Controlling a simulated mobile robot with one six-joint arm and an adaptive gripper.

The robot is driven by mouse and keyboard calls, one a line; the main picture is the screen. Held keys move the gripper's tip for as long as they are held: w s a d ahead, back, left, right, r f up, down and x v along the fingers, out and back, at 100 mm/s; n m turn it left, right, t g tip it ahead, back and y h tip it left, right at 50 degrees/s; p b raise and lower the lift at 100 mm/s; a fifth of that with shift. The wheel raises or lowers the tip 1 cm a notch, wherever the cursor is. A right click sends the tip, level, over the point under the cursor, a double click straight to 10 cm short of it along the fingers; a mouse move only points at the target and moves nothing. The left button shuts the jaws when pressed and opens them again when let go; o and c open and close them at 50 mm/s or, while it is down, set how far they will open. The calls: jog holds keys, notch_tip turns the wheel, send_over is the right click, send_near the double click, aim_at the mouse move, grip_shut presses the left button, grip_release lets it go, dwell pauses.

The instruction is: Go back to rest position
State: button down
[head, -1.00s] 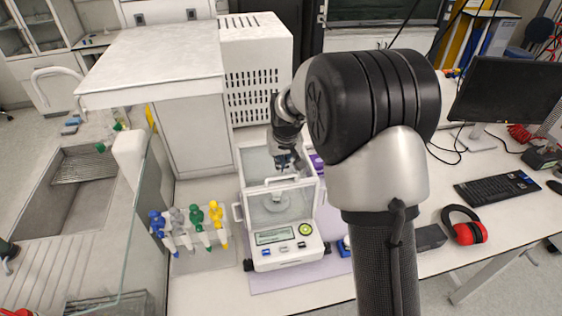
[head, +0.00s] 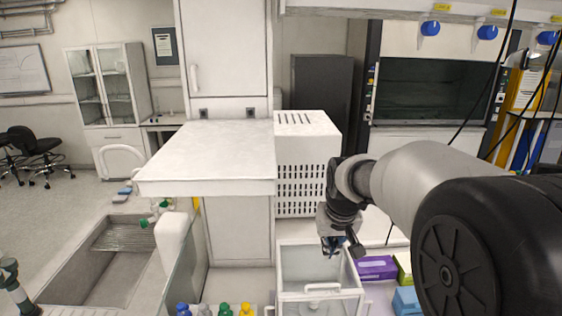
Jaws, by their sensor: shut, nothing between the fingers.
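My gripper (head: 331,246) hangs at the end of my arm in the head view, pointing down. It is shut and holds nothing. It is above the open-topped glass chamber of the analytical balance (head: 322,293), whose lower part is cut off by the bottom of the picture. My arm reaches in from the right and covers much of that side.
A white raised worktop (head: 205,160) and a vented white box (head: 308,165) stand behind the balance. A purple box (head: 377,267) and a blue box (head: 406,300) lie right of the balance. A sink (head: 105,265) is at left.

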jog(key=s+f+b, duration=0.3)
jog(key=s+b, duration=0.1)
jog(key=s, duration=0.6)
jog(key=s+f+b, duration=0.3)
jog(key=s+b, duration=0.1)
jog(key=s, duration=0.7)
jog(key=s+f+b, duration=0.4)
jog(key=s, duration=0.7)
